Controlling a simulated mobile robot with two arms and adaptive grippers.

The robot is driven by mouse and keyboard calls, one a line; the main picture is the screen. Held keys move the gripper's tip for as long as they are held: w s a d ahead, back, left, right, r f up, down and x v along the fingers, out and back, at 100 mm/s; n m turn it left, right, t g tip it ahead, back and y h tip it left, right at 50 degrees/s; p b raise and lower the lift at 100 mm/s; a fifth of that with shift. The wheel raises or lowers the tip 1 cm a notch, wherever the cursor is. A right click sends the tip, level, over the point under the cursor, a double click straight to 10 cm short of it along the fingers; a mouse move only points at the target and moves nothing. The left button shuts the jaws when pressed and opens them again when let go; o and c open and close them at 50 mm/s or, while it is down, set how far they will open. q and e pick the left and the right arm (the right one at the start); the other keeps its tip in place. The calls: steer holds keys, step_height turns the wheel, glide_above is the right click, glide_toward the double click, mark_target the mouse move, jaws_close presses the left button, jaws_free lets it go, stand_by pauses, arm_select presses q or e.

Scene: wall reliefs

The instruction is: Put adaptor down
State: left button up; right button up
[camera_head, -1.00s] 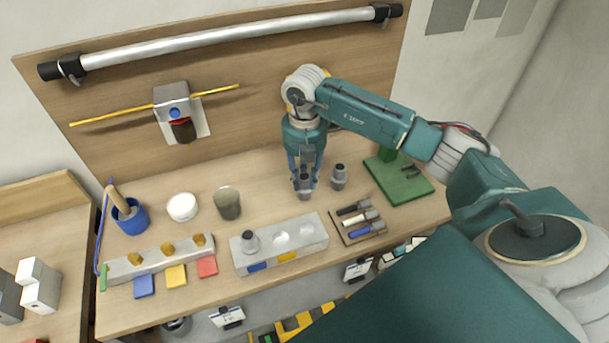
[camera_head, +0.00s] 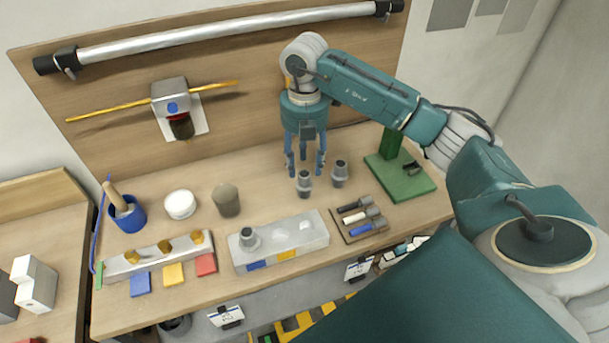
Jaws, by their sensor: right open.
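A grey adaptor (camera_head: 304,184) stands upright on the wooden bench, just below my right gripper (camera_head: 305,168). The right gripper is open, its fingers spread above and behind the adaptor, holding nothing. A second, similar grey adaptor (camera_head: 340,173) stands close by on the right. A third grey piece (camera_head: 249,238) sits in the left seat of a light grey block (camera_head: 308,240), whose other seats look empty. My left gripper does not show.
A dark tray of small tools (camera_head: 347,236) and a green stand (camera_head: 410,187) are to the right. A grey-brown cup (camera_head: 227,201), a white round container (camera_head: 180,204) and a blue pot (camera_head: 133,220) stand to the left. The wooden back panel (camera_head: 250,140) rises behind.

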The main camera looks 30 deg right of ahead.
step_height(320, 180, up, 7)
steer(key=b, duration=0.1)
steer(key=shift+r, duration=0.2)
stand_by(0.5)
